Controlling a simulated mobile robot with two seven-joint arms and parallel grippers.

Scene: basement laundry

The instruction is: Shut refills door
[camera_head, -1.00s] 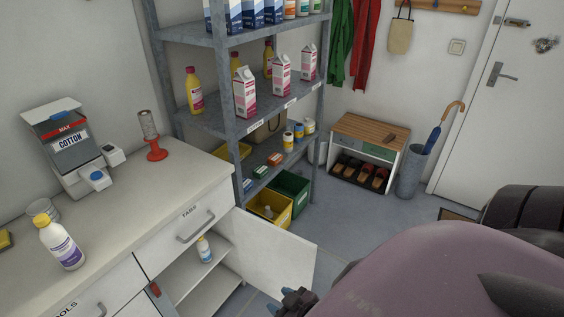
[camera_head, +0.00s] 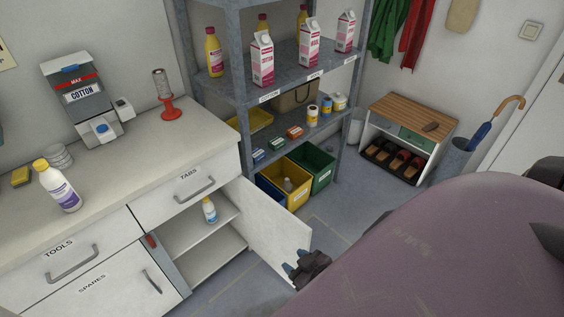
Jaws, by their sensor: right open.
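The white cabinet door (camera_head: 268,232) below the TABS drawer (camera_head: 188,186) stands wide open, swung out to the right. No label shows on the face I see, so I take it as the refills door. Behind it the open cupboard (camera_head: 206,262) shows a shelf with a small white bottle with a blue label (camera_head: 209,210). My right gripper (camera_head: 291,269) is open, with bluish fingertips at the door's lower outer corner. I cannot tell whether they touch it. My left gripper is out of view.
The SPARES door (camera_head: 104,292) beside the opening is shut, as is the TOOLS drawer (camera_head: 72,262). A metal shelf rack (camera_head: 243,120) with yellow (camera_head: 296,198) and green (camera_head: 322,176) bins stands behind the open door. Floor (camera_head: 345,205) is clear right of it.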

